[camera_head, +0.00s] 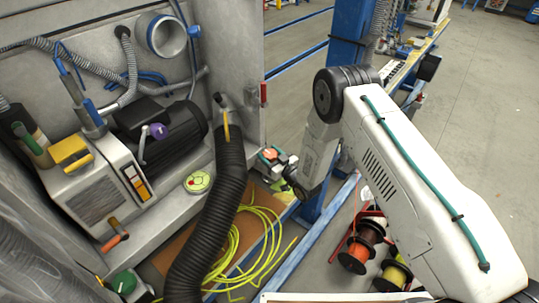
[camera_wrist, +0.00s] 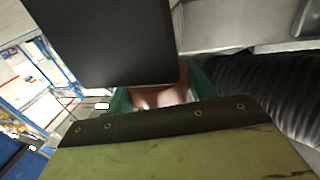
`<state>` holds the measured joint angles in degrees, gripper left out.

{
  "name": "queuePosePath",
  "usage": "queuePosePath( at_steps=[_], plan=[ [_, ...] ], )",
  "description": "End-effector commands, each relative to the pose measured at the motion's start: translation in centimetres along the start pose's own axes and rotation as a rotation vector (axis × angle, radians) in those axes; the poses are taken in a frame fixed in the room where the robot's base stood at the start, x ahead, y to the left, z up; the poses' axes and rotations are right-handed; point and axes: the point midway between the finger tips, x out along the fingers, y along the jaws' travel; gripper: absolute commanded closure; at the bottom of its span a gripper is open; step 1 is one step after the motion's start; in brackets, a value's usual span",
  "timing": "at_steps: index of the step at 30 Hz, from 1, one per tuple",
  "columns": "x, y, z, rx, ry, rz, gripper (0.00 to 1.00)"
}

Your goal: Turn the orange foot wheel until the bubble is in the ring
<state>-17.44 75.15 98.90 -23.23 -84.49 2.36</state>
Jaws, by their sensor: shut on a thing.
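The orange foot wheel (camera_wrist: 160,97) shows between the teal fingers of my gripper (camera_wrist: 162,96) in the wrist view. My gripper is shut on it. In the head view, my gripper (camera_head: 271,157) is beside the right end of the grey machine, with a patch of orange at its tip. The round yellow-green level (camera_head: 198,182) with a red ring lies on the machine's ledge, left of the black hose. The bubble is too small to place inside or outside the ring. A dark block and a olive-green plate hide much of the wheel in the wrist view.
A thick black ribbed hose (camera_head: 213,205) runs between the level and my gripper. A yellow-green cable coil (camera_head: 250,240) lies on the floor below. A blue post (camera_head: 346,45) stands behind my arm. Cable spools (camera_head: 361,247) stand under my arm.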

Motion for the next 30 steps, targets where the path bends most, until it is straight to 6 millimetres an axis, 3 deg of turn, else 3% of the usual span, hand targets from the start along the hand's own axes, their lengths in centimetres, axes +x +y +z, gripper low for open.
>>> queuePosePath(
  at_steps=[8,30],
  plan=[
    [0.00,-0.10,-0.05,-0.001,0.001,0.086,0.68],
    [-0.03,0.16,-0.07,-0.001,0.002,0.606,0.68]
  ],
)
